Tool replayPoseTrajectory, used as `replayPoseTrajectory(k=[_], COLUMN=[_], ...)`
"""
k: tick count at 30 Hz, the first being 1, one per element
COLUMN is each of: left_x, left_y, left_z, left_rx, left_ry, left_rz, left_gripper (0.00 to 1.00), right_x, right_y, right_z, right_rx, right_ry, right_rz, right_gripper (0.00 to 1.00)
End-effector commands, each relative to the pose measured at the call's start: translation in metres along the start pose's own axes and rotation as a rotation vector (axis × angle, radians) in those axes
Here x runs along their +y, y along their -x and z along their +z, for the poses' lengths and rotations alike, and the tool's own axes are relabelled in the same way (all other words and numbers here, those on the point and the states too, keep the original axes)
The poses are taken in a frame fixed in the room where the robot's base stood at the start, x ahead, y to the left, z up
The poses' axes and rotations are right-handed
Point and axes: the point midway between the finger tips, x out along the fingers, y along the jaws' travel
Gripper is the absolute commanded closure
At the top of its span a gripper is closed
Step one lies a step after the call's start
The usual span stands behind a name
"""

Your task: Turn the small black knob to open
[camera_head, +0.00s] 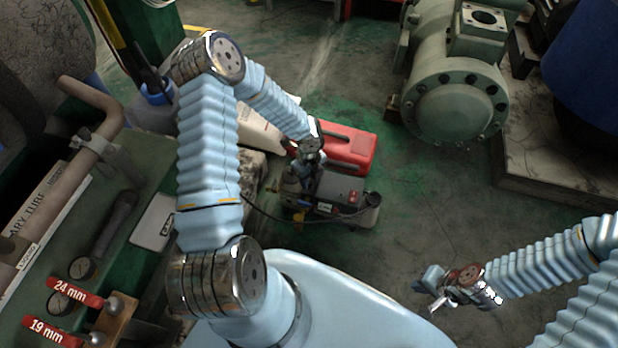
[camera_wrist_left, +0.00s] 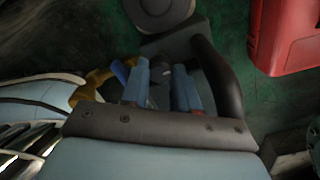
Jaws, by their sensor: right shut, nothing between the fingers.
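The small black knob (camera_wrist_left: 160,70) shows in the left wrist view between the two blue fingers of my left gripper (camera_wrist_left: 161,85). The fingers stand apart on either side of it; I cannot tell whether they touch it. In the head view my left gripper (camera_head: 304,178) points down over the dark pump unit (camera_head: 335,196), and the knob is hidden there. The unit's dark curved handle (camera_wrist_left: 224,75) passes close to the right finger in the wrist view. My right gripper (camera_head: 433,294) is shut and empty, well to the right of the unit.
A red case (camera_head: 350,150) lies just behind the pump unit. A large green machine (camera_head: 455,95) stands at the back right. The green floor right of the unit is clear.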

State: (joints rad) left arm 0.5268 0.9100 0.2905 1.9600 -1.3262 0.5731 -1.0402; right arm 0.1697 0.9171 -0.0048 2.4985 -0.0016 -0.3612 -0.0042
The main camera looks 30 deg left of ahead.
Motion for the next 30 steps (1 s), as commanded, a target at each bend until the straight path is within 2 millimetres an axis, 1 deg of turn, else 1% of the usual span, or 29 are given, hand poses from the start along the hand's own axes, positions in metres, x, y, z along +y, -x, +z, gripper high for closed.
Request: replayPoseTrajectory(k=[1, 3, 8, 14, 20, 30], left_x=[0.0, 0.0, 0.0, 0.0, -0.001, -0.001], left_y=[0.0, 0.0, 0.0, -0.002, -0.003, -0.003], left_z=[0.0, 0.0, 0.0, 0.0, 0.001, 0.001], left_rx=[0.0, 0.0, 0.0, -0.001, -0.003, -0.003], left_ry=[0.0, 0.0, 0.008, 0.068, 0.198, 0.516], left_rz=[0.0, 0.0, 0.0, 0.0, -0.001, -0.002], left_gripper=[0.92, 1.0, 1.0, 1.0, 1.0, 1.0], right_x=[0.0, 0.0, 0.0, 0.002, 0.005, 0.012], right_y=[0.0, 0.0, -0.001, -0.008, -0.021, -0.046], right_z=[0.0, 0.0, 0.0, 0.001, 0.001, 0.004], right_rx=[0.0, 0.0, 0.0, -0.001, -0.005, -0.012], right_ry=[0.0, 0.0, 0.0, 0.0, 0.001, 0.003], right_rz=[0.0, 0.0, 0.0, -0.001, -0.004, -0.01], right_gripper=[1.0, 1.0, 1.0, 1.0, 1.0, 1.0])
